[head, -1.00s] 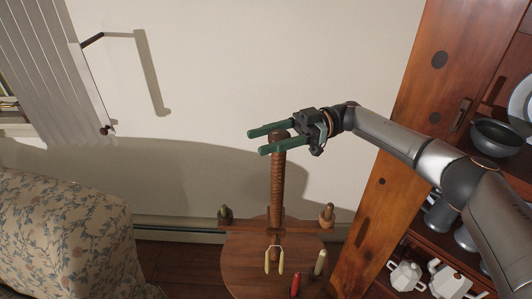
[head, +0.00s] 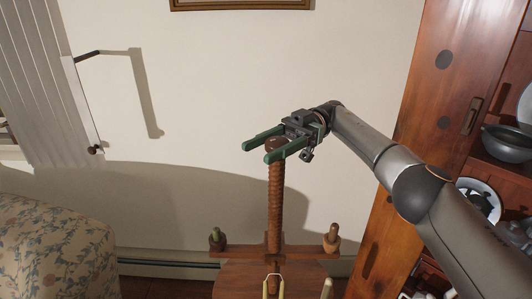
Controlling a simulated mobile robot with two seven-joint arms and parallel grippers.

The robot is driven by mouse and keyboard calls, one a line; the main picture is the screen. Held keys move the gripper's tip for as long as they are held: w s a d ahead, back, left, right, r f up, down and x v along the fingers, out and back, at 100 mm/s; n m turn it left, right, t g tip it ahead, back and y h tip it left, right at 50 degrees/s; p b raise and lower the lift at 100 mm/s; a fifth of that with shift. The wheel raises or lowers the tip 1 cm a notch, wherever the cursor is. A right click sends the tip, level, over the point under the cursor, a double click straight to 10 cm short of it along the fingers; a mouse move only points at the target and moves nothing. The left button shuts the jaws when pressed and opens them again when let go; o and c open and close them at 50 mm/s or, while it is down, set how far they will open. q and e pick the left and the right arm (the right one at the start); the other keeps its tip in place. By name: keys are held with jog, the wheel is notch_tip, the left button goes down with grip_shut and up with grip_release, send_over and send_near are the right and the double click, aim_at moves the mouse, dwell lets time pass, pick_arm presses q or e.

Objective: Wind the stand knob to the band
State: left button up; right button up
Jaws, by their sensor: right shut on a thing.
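The stand (head: 275,247) is dark wood, with an upright threaded post (head: 275,200) rising in front of the wall. A round brown knob (head: 277,143) sits at the top of the post. My right gripper (head: 258,151) reaches in from the right with its green fingers on either side of the knob, shut on it. The fingertips extend past the knob to the left. The gripper hides part of the knob. I cannot make out a band on the post. My left gripper is not in view.
Wooden pegs stand on the crossbar's left (head: 216,240) and right (head: 332,238) ends. Pale handles (head: 274,284) show at the bottom edge. A floral armchair (head: 55,245) is at left; a wooden cabinet (head: 400,170) with dishes is at right.

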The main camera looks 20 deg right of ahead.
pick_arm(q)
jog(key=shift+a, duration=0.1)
pick_arm(e)
jog(key=shift+a, duration=0.1)
jog(key=o, duration=1.4)
jog(key=shift+c, duration=0.2)
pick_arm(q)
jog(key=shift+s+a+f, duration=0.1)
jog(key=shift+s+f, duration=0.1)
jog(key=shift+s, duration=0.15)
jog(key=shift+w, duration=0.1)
